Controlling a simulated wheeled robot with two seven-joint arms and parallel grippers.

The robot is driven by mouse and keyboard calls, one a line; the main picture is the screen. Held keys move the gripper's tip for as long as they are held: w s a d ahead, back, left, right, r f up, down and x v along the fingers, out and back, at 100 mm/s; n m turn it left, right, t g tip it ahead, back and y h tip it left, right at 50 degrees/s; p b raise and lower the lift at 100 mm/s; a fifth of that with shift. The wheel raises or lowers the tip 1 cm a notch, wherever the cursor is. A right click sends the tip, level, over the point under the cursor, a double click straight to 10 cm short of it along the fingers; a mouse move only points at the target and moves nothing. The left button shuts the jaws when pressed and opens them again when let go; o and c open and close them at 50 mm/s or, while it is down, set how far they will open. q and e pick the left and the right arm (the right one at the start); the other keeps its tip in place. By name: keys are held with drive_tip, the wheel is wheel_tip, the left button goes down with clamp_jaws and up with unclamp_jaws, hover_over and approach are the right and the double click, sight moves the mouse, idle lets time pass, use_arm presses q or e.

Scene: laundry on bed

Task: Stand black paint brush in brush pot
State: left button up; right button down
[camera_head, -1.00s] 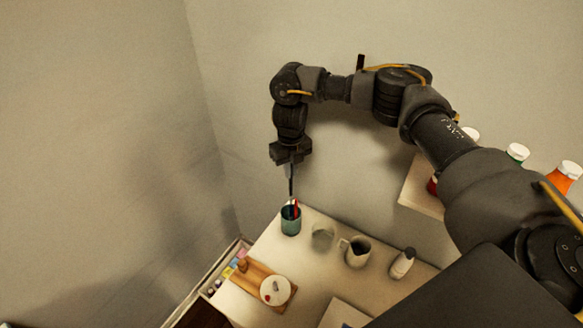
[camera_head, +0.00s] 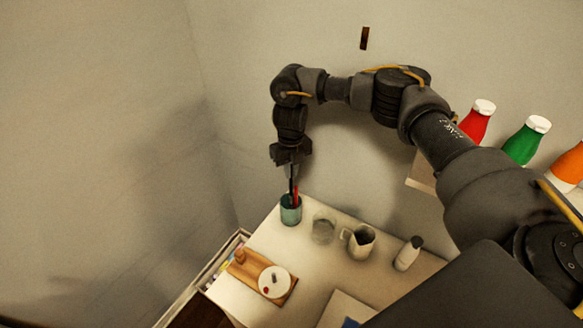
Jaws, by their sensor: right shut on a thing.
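The brush pot (camera_head: 291,213) is a teal cup near the far left corner of the white table. A red brush (camera_head: 296,197) stands in it. My right gripper (camera_head: 291,166) points down right above the pot, shut on the black paint brush (camera_head: 290,184). The brush is upright and its lower end is at or inside the pot's mouth; the pot wall hides how deep it reaches. My left gripper is not in view.
A glass jar (camera_head: 323,230), a metal jug (camera_head: 360,242) and a white bottle (camera_head: 408,254) stand right of the pot. A wooden board (camera_head: 248,263) with a white round dish (camera_head: 274,282) lies in front. Red (camera_head: 476,122), green (camera_head: 525,141) and orange (camera_head: 569,170) bottles stand on a shelf at right.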

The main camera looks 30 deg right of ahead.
drive_tip(key=shift+f+b, duration=0.9)
drive_tip(key=shift+f, duration=0.85)
drive_tip(key=c, duration=1.4)
unclamp_jaws()
drive_tip(key=shift+c, duration=0.2)
wheel_tip(320, 180, up, 11)
drive_tip(key=shift+w+f+b, duration=0.1)
drive_tip(key=shift+b, duration=0.5)
